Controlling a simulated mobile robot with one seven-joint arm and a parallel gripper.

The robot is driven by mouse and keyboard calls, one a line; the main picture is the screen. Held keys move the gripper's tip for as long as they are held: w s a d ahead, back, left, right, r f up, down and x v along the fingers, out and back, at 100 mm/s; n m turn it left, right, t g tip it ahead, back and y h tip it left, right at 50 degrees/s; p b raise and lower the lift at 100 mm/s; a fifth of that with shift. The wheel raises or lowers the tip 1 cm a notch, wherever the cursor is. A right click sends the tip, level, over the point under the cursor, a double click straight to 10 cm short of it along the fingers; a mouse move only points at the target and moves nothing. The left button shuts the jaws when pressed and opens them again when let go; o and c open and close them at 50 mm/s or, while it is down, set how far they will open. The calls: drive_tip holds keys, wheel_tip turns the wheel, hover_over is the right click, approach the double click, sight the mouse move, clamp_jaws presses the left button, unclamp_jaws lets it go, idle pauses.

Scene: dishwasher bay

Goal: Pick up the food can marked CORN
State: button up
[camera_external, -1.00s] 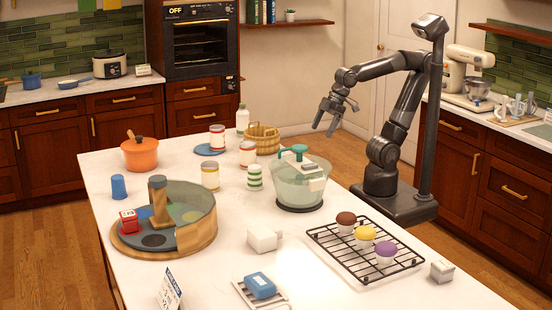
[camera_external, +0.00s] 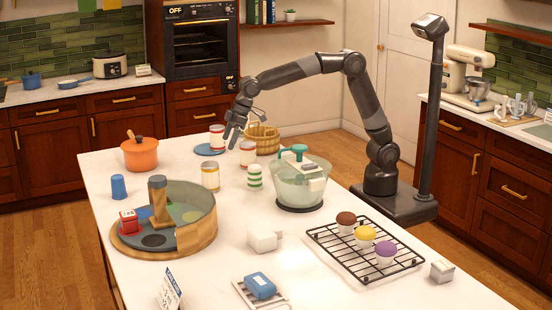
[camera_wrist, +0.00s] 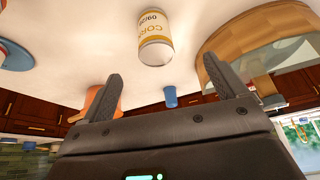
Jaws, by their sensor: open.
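The CORN can (camera_wrist: 155,38) shows in the wrist view, upside down in the picture, with a white and yellow label. It matches the yellow-labelled can (camera_external: 210,177) standing upright on the white counter in the external view. My gripper (camera_external: 233,141) is over the counter's back part, beyond and a little right of that can. In the wrist view my gripper (camera_wrist: 163,70) is open and empty, its fingers apart. The can appears between the finger directions but beyond the tips, not touching them.
Two red-labelled cans (camera_external: 217,138) (camera_external: 247,154) stand near my gripper. A basket (camera_external: 264,138), green-striped can (camera_external: 255,178) and glass bowl (camera_external: 300,188) are to the right. An orange pot (camera_external: 140,155), blue cup (camera_external: 118,187) and round turntable (camera_external: 128,245) are to the left.

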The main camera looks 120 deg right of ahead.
sight(211, 164)
drive_tip(key=x, duration=0.5)
drive_tip(key=w+d+x, duration=0.1)
drive_tip(key=x, duration=0.3)
drive_tip(key=d+r+x, duration=0.1)
drive_tip(key=x, duration=0.4)
drive_tip(key=shift+w+f, duration=0.35)
drive_tip(key=shift+w, duration=0.2)
drive_tip(key=shift+c, duration=0.3)
drive_tip(key=shift+r, duration=0.1)
drive_tip(key=c, duration=1.3)
